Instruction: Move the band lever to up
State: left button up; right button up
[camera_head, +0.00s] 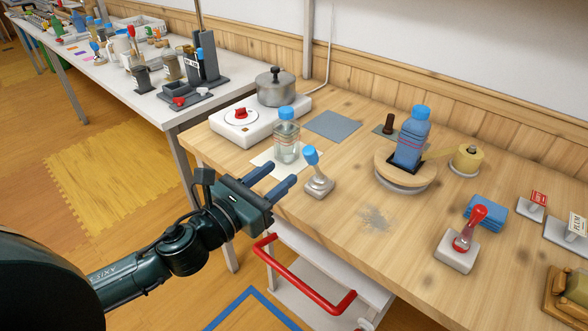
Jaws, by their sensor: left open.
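Two levers stand on the wooden bench. One has a blue knob (310,155) on a small grey-white base (319,186); its stick leans to the back left. The other has a red knob (479,212) on a white base (457,252); its stick leans to the back right. I cannot tell from any marking which is the band lever. My left gripper (276,177) is open and empty, just left of the blue-knobbed lever near the bench's front edge, its fingers pointing toward the bench. It appears apart from the lever. My right gripper is not in view.
A clear jar with a blue cap (287,138) stands behind the left gripper. A blue bottle (411,139) stands on a round turntable (405,181). A hot plate holds a pot (275,88). A red-handled drawer (310,290) is below the front edge. Bench between the levers is mostly clear.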

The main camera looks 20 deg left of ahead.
aim_at(307, 151)
pick_arm(q)
jog(key=shift+p+x, duration=0.7)
jog(key=shift+x, duration=3.45)
jog(key=shift+w, duration=0.1)
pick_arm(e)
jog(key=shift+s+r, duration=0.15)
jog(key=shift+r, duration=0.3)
pick_arm(q)
jog(key=shift+w, duration=0.15)
jog(key=shift+c, duration=0.4)
